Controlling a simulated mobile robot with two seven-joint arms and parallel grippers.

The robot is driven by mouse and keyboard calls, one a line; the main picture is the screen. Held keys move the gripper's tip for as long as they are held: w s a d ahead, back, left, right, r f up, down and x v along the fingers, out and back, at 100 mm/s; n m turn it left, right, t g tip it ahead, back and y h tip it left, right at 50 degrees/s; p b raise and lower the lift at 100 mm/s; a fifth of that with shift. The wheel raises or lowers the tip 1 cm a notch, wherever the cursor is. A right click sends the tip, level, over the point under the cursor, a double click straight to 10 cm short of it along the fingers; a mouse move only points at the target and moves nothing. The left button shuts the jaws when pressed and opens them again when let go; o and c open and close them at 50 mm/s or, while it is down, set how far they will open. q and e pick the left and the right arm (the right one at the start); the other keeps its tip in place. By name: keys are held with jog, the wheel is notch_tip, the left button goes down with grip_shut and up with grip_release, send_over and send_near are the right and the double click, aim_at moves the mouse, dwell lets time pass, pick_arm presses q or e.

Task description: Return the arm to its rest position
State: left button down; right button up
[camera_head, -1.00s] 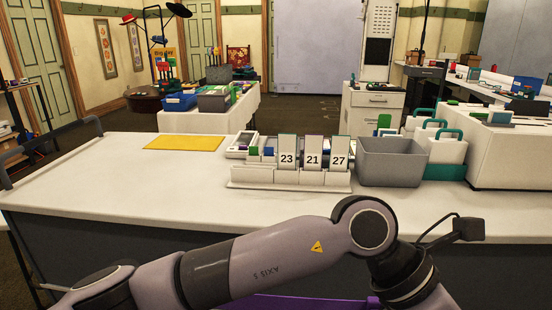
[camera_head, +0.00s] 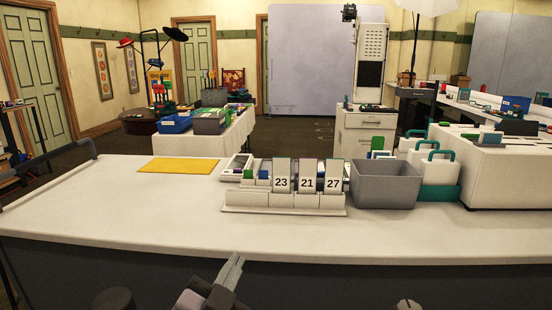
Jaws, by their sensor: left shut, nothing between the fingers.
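My left gripper (camera_head: 231,268) shows at the bottom middle of the head view, in front of the counter's near edge. Its grey fingers are together, point up and slightly right, and hold nothing. Only the gripper and a dark part of my arm at the bottom edge show; the rest of the arm is below the picture.
The white counter (camera_head: 110,206) has a clear front strip. On it are a yellow mat (camera_head: 179,165), a white rack (camera_head: 285,210) with cards numbered 23, 21 and 27, a grey bin (camera_head: 386,186) and white cases with teal handles (camera_head: 439,170).

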pick_arm(q)
jog(key=s+a+f+n+g+y, duration=0.4)
jog(key=a+f, duration=0.3)
jog(key=f, duration=0.3)
jog(key=s+a+f+n+g, duration=0.2)
jog(key=s+a+f+g, duration=0.4)
jog(key=s, duration=0.4)
jog(key=s+a+f+n+g, duration=0.1)
jog(key=s+a+f+g, duration=0.2)
jog(key=s+f+g, duration=0.55)
jog(key=w+d+t+p, duration=0.1)
jog(key=t+p, duration=0.2)
jog(key=w+t+p, duration=0.1)
jog(key=t+p, duration=0.2)
jog(key=t, duration=0.1)
jog(key=w+d+r+t+h+p, duration=0.1)
jog(key=w+t+p, duration=0.1)
jog(key=t+p, duration=0.1)
jog(key=shift+d+t, duration=0.25)
jog(key=shift+d, duration=0.05)
pick_arm(e)
notch_tip(320, 180, up, 6)
jog(key=d, duration=0.1)
jog(key=shift+s+d+r, duration=0.15)
jog(key=shift+s, duration=0.3)
pick_arm(q)
jog(key=shift+s, duration=0.15)
